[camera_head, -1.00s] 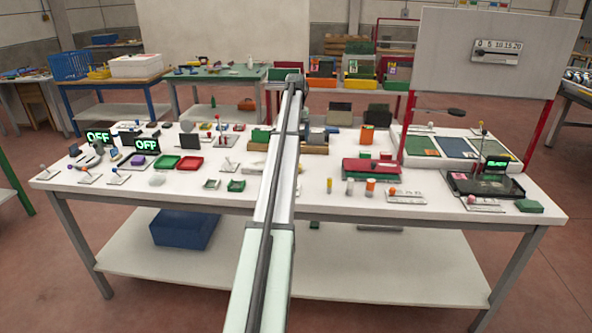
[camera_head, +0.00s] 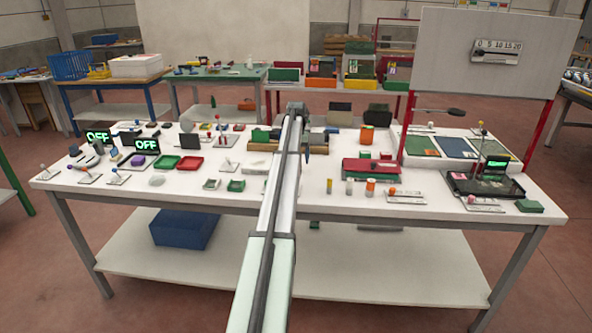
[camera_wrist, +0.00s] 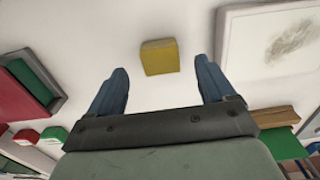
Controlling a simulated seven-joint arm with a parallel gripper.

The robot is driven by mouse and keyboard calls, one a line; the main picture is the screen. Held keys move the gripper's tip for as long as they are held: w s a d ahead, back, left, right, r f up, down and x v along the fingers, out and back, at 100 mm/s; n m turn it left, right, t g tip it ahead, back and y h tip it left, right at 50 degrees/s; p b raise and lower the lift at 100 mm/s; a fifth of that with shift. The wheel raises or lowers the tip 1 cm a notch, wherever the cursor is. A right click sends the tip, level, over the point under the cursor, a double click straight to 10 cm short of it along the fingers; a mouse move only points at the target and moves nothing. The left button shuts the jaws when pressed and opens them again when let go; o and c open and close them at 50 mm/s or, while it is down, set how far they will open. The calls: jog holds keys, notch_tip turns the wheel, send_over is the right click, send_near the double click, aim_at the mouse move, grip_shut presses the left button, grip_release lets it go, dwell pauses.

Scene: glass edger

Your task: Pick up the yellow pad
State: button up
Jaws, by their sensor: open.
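The yellow pad (camera_wrist: 160,57) is a small block lying on the white tabletop in the wrist view. In the head view I cannot make it out; my arm covers part of the table's middle. My gripper (camera_wrist: 161,70) is open and empty, with its two blue fingers apart. In the wrist view the pad appears in the gap between the fingertips, near their far ends, with clear space on both sides. I cannot tell how high the fingers are above it.
A white plate with a grey smudge (camera_wrist: 288,42) lies right of the pad in the wrist view. A red tray with green inside (camera_wrist: 30,84) is at left, with small red and green blocks below it. The tabletop around the pad is bare.

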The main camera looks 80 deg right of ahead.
jog(key=shift+f, duration=1.85)
jog(key=c, duration=1.1)
jog(key=shift+o, duration=0.2)
notch_tip(320, 180, up, 10)
